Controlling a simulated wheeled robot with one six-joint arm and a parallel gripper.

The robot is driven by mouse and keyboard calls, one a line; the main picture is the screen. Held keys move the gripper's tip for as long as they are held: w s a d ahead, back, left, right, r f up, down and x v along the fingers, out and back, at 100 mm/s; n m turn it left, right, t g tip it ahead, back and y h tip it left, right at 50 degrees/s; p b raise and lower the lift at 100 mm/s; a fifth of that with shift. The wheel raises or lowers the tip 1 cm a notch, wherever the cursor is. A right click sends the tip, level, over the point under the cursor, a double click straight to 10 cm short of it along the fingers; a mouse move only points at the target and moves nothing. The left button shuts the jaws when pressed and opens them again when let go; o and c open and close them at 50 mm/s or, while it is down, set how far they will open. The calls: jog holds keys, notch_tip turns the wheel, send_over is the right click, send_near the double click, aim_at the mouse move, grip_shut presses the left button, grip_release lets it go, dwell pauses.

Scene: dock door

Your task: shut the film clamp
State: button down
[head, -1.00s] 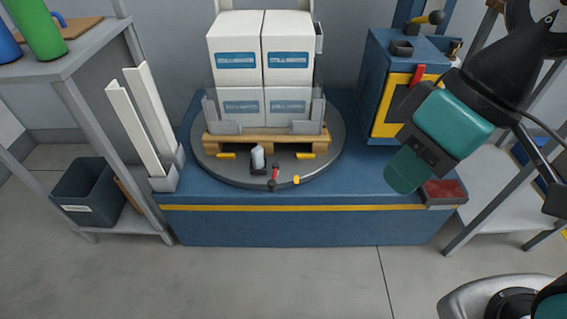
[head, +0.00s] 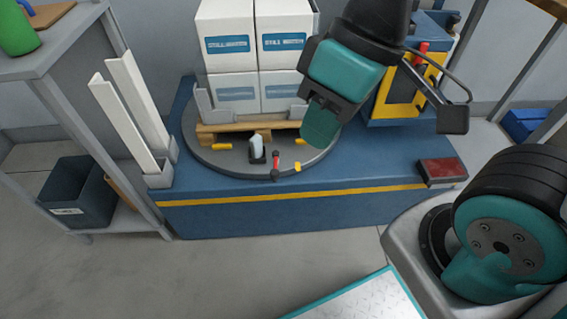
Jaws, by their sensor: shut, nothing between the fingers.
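The film clamp (head: 257,152) appears to be the small dark piece with a whitish upright part on the front of the grey turntable (head: 205,163). A short lever with a red end (head: 276,162) stands just right of it, near the rim. I cannot tell from this view how far the clamp is open. My gripper (head: 319,128), with teal fingertips, is shut and empty. In the picture it is right of and a little above the clamp, over the turntable's right side, and apart from the clamp. It hides part of the turntable and the pallet's right end.
White boxes (head: 227,47) stand on a wooden pallet (head: 214,139) on the turntable. Yellow blocks (head: 222,146) sit beside the pallet. A blue cabinet with a yellow-framed front (head: 385,98) and a red pad (head: 442,171) are to the right. A grey shelf (head: 82,45) stands left.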

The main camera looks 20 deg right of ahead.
jog(key=w+d+f+m+g+y+b, duration=0.1)
jog(key=w+d+f+m+b, duration=0.3)
jog(key=w+f, duration=0.75)
jog(key=w+d+f+m+y+b, duration=0.1)
jog(key=w+d+f+y+b, duration=0.1)
jog(key=w+d+f, duration=0.2)
jog(key=w+d+f+m+y+b, duration=0.1)
jog(key=w+d+f+b, duration=0.1)
jog(key=w+d+f, duration=0.3)
jog(key=d+f, duration=0.3)
jog(key=f, duration=0.2)
jog(key=shift+y, duration=0.4)
jog(key=b, duration=0.7)
send_near(275, 164)
jog(key=shift+s+a+f, duration=1.55)
jog(key=shift+s+a, duration=1.15)
jog(key=shift+r+m+t+p, duration=0.1)
jog(key=shift+m+t+p, duration=0.2)
jog(key=shift+p, duration=0.1)
